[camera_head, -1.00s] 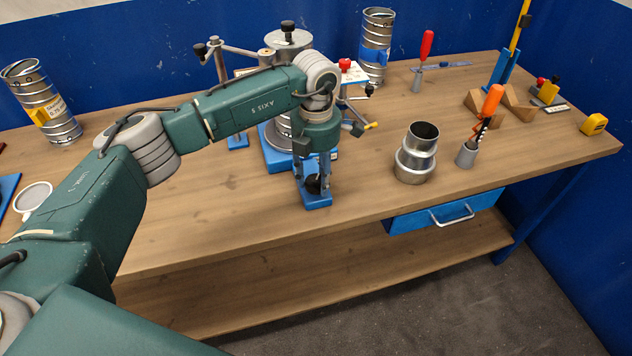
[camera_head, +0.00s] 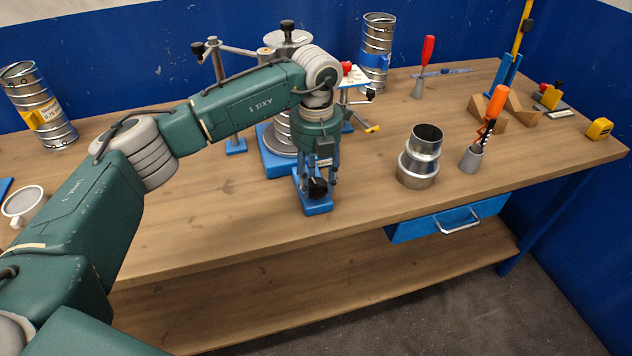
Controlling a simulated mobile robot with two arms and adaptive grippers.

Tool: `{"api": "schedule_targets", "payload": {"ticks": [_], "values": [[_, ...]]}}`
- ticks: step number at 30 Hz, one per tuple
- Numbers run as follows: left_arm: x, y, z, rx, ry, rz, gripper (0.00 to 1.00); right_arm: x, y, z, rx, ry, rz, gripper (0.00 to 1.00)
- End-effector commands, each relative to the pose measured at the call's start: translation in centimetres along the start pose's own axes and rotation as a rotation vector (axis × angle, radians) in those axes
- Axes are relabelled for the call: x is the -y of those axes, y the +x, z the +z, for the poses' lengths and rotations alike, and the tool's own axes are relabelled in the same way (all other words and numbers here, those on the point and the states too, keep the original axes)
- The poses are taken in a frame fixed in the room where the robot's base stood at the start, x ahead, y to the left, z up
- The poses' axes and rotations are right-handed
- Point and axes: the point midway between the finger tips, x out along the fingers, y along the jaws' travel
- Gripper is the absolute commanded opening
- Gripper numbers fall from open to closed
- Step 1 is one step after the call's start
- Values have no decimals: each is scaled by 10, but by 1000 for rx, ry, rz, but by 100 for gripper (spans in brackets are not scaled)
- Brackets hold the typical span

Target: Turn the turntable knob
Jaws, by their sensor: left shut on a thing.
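The turntable knob (camera_head: 318,188) is a round black knob on a small blue base (camera_head: 315,209) near the front of the bench. My left gripper (camera_head: 318,184) points straight down and is shut on the knob, with its fingers on either side of it. The turntable itself, a ribbed metal drum on a blue block (camera_head: 274,160), stands just behind, partly hidden by my left arm. My right gripper is out of view.
A stepped metal duct reducer (camera_head: 419,158) and a grey cup with an orange-handled tool (camera_head: 472,158) stand to the right. Spiral ducts stand at the far left (camera_head: 45,112) and at the back (camera_head: 376,50). The bench front is clear on the left.

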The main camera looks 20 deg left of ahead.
Motion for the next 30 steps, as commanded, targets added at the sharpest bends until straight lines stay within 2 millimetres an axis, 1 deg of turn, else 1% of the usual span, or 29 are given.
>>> {"api": "schedule_targets", "payload": {"ticks": [6, 17, 18, 20, 21, 30], "values": [[0, 0, 0, 0, -32, 0, 15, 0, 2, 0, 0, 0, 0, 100], [0, 0, 0, 0, -35, -1, 15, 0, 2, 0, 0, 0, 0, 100], [0, 0, 0, 0, -34, -1, 45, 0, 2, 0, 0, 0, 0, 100], [0, 0, 0, 0, -34, -1, 57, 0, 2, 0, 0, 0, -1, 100], [0, 0, 0, 0, -34, -1, 60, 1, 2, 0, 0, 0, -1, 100], [0, -2, 0, 1, -34, -1, 60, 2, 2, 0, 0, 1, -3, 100]]}}
